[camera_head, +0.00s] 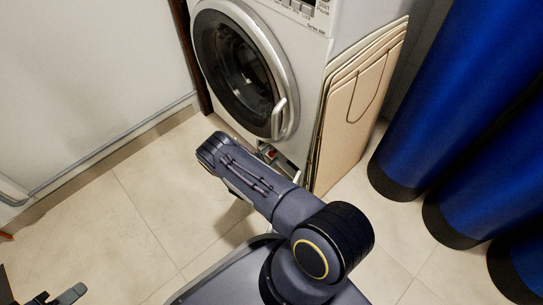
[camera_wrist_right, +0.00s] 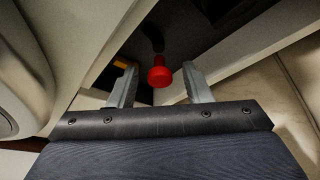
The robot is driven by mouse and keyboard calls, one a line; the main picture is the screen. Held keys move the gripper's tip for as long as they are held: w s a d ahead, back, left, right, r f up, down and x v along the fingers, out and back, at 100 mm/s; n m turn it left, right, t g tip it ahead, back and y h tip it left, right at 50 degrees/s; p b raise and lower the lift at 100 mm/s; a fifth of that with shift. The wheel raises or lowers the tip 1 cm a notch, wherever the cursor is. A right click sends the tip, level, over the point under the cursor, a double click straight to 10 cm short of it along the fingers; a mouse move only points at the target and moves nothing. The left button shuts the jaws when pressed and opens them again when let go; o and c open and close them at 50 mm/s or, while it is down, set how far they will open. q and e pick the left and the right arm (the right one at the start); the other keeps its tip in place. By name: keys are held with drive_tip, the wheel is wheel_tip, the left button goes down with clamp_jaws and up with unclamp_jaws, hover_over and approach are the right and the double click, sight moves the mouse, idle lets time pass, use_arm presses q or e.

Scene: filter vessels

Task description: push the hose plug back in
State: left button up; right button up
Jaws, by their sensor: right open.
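The red hose plug (camera_wrist_right: 159,76) shows in the wrist view, at the end of a short dark stem or hose in a dark opening low on the washing machine. My right gripper (camera_wrist_right: 159,66) is open, with one grey finger on each side of the plug. Gaps show between the plug and both fingers. In the head view a small red spot (camera_head: 271,154) shows low on the machine, beside my right arm, which hides most of that area. My left gripper (camera_head: 62,297) is partly in view at the bottom left corner, and its jaw opening is unclear.
The white washing machine (camera_head: 318,35) has its round door (camera_head: 240,75) shut. Folded beige boards (camera_head: 345,125) lean on its right side. Blue cylinders (camera_head: 460,100) stand at the right. Floor at left (camera_head: 140,190) is clear.

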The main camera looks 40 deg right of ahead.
drive_tip(key=shift+w+d+f, duration=0.15)
drive_tip(key=shift+w+d, duration=0.1)
drive_tip(key=shift+d, duration=0.3)
clamp_jaws()
drive_tip(key=d, duration=0.3)
drive_tip(key=shift+w+d, duration=0.1)
unclamp_jaws()
